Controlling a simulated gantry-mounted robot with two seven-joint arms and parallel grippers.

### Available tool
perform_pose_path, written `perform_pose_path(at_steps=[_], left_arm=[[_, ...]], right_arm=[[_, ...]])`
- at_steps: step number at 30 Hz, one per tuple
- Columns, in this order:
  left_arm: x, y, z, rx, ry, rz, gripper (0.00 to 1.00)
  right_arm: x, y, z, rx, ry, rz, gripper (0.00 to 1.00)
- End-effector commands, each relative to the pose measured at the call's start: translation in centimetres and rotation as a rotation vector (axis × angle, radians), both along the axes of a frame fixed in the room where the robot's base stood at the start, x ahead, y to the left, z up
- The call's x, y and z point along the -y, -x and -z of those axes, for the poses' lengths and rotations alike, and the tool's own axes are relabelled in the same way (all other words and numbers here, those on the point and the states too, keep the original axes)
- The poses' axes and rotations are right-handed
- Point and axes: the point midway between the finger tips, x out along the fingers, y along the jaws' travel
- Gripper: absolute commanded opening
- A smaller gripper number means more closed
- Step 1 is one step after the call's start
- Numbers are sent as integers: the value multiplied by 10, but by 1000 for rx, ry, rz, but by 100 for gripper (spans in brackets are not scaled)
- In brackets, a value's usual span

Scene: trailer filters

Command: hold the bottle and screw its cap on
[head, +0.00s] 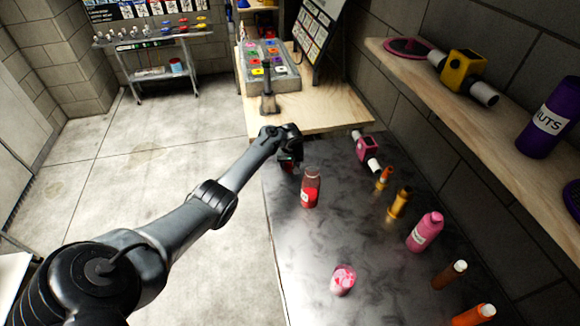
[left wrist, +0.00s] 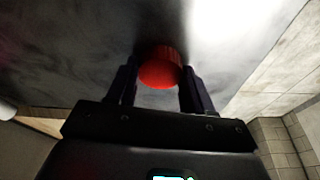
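A red bottle (head: 310,190) with a pale label stands upright on the dark table; its upper part looks darker and I see no clear cap on it. My left gripper (head: 288,162) is beyond it and slightly to the left, apart from it, over the table's far left part. In the left wrist view a red ribbed cap (left wrist: 160,68) sits between the two fingertips (left wrist: 160,82), which meet it on both sides. A little red also shows at the gripper in the head view. The bottle is not seen in the left wrist view. My right gripper is not in view.
On the dark table (head: 300,245) stand a pink jar (head: 343,280), a pink bottle (head: 425,231), a yellow bottle (head: 399,203), a brown bottle (head: 449,274) and an orange one (head: 474,315). A pink valve-like part (head: 367,149) lies at the far right. A wooden shelf (head: 500,118) overhangs the right side.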

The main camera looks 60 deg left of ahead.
Motion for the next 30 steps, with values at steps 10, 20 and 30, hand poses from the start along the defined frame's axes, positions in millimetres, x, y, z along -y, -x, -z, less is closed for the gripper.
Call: perform_pose_path(at_steps=[10, 20, 30], left_arm=[[0, 0, 0, 0, 0, 0, 22], [1, -1, -36, 3, 0, 2, 22], [1, -1, -88, 2, 1, 1, 22]], right_arm=[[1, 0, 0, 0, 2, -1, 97], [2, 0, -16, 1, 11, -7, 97], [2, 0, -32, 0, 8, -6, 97]])
